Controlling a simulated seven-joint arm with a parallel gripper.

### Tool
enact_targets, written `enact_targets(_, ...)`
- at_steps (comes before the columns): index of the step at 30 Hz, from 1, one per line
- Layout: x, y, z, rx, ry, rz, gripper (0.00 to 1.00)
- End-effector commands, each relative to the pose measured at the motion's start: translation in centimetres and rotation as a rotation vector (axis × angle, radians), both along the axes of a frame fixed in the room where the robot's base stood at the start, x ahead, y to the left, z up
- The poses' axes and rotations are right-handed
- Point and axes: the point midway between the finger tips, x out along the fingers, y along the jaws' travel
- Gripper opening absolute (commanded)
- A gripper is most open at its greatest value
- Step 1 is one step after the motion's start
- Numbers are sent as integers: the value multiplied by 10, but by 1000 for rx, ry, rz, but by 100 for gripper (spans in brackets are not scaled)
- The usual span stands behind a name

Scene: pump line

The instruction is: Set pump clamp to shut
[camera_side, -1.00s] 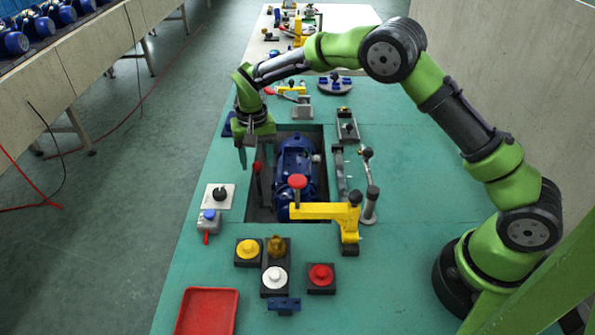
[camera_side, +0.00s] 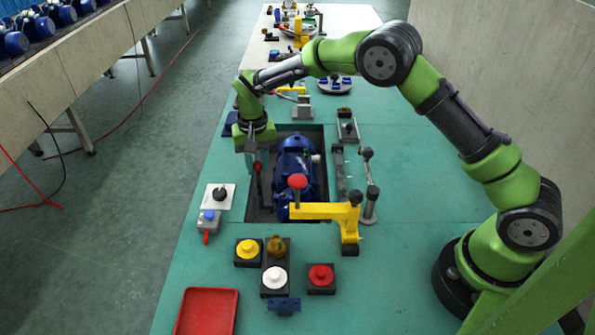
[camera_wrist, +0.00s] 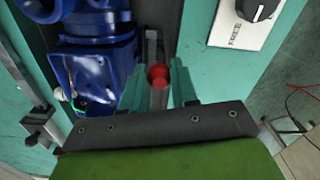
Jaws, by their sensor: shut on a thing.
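A blue pump (camera_side: 295,170) lies in a dark recess in the green table; part of its blue body (camera_wrist: 100,65) fills the left of the wrist view. A dark lever with a red knob (camera_side: 258,167) stands on the pump's left side in the side view. In the wrist view the red knob (camera_wrist: 158,74) sits between the two teal fingers of my gripper (camera_wrist: 157,78). In the side view my gripper (camera_side: 254,155) points down over the lever's top and is shut on the knob. The lever's foot is partly hidden. No label names the clamp.
A yellow arm (camera_side: 325,211) with a red knob stands in front of the pump. A dial plate (camera_side: 219,197) lies left of the recess; its dial (camera_wrist: 258,8) shows in the wrist view. Coloured buttons and a red tray (camera_side: 207,312) are nearer.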

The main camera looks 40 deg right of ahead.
Motion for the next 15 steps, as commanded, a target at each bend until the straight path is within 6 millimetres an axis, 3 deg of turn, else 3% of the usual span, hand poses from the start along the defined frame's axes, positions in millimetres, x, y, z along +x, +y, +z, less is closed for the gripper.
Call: enact_targets(15,-17,-18,1,-1,2,-2,0)
